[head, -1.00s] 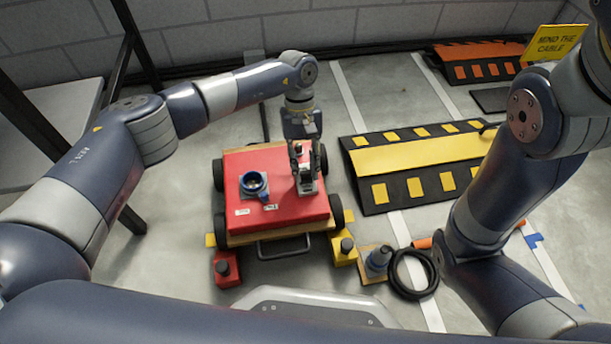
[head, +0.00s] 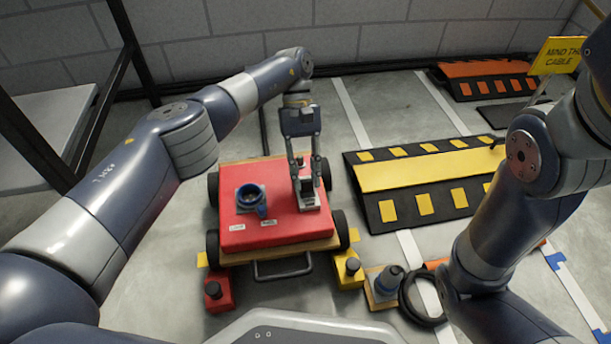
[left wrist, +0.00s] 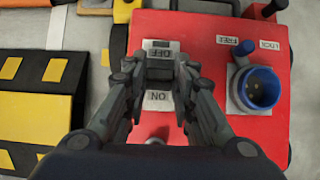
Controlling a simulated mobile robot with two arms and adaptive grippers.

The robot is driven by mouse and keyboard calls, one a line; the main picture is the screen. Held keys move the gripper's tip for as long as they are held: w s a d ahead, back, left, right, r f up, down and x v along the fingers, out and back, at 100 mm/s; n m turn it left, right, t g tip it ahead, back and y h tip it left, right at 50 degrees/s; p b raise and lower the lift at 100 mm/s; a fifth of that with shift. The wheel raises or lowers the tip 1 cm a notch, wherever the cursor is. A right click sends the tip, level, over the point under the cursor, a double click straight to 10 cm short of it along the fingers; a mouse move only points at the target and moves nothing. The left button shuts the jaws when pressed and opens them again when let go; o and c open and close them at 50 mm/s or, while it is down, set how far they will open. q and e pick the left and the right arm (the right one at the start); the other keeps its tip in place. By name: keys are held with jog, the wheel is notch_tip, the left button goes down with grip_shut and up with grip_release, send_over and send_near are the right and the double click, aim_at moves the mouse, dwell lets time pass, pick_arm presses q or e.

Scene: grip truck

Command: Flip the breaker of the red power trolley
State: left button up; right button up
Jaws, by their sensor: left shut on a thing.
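The red power trolley (head: 275,225) stands on the floor in the middle of the head view. Its breaker (head: 309,204) is a small grey box on the right part of the red top. My left gripper (head: 304,180) reaches down over it from behind. In the left wrist view the fingers (left wrist: 158,78) are shut on the dark breaker lever (left wrist: 159,72), between the OFF label (left wrist: 160,53) and the ON label (left wrist: 158,98). The fingers partly hide the lever, so its exact position is hard to tell. My right gripper is not in view; only its arm shows at the right.
A blue socket (head: 250,196) sits left of the breaker on the trolley top. Yellow (head: 347,268) and red (head: 217,294) blocks stand at its front corners. A black-yellow cable ramp (head: 430,178) lies to the right.

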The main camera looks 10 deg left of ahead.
pick_arm(q)
jog(key=shift+f, duration=0.1)
dwell(0.5)
jog(key=o, duration=1.1)
jog(key=shift+c, duration=0.2)
notch_tip(320, 180, up, 10)
